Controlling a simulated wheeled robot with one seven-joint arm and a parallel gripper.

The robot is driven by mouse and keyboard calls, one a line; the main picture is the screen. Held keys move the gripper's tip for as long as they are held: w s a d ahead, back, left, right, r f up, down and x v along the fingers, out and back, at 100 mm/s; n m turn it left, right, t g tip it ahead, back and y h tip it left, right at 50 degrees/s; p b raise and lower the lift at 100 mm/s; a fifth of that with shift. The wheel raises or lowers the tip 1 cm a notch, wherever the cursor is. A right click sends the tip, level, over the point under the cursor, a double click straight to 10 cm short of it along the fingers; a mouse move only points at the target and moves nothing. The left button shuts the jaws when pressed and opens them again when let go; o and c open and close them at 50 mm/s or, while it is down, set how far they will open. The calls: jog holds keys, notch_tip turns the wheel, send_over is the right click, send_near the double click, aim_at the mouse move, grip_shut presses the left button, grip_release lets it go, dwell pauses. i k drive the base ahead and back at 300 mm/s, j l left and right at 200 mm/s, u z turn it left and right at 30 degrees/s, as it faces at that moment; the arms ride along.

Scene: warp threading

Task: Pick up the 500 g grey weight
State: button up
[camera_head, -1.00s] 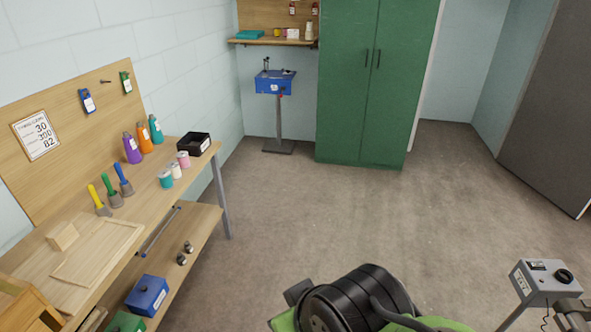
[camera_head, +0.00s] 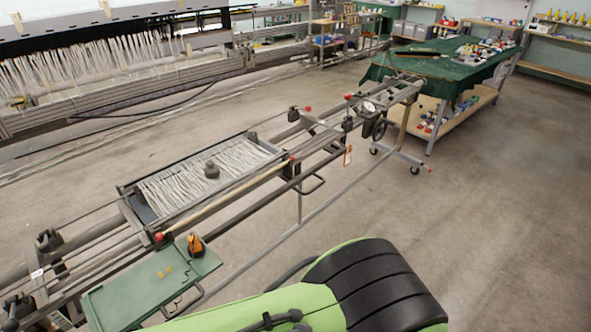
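A small dark grey weight-like piece (camera_head: 211,170) stands upright on the white threads in a shallow tray (camera_head: 127,190) on the long metal frame. It is too small to read any mark, so I cannot tell whether it is the 500 g weight. My green and black arm fills the bottom middle of the view. My gripper does not show, and nothing is seen touching the grey piece.
A green board (camera_head: 122,300) with an orange tool (camera_head: 195,245) lies at the frame's near end. Rails and red-knobbed levers (camera_head: 308,108) surround the tray. A green-covered table (camera_head: 452,72) stands at the back right. The floor (camera_head: 500,220) at right is clear.

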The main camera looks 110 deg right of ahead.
aim_at(212, 171)
jog(key=z, duration=3.2)
jog(key=i+l+u, duration=0.2)
jog(key=u, duration=0.3)
jog(key=i+l+u, duration=0.15)
jog(key=u, duration=0.35)
jog(key=i+l+u, duration=0.1)
jog(key=l+u, duration=0.65)
jog(key=u, duration=0.2)
jog(key=l+u, duration=0.8)
jog(key=u, duration=0.2)
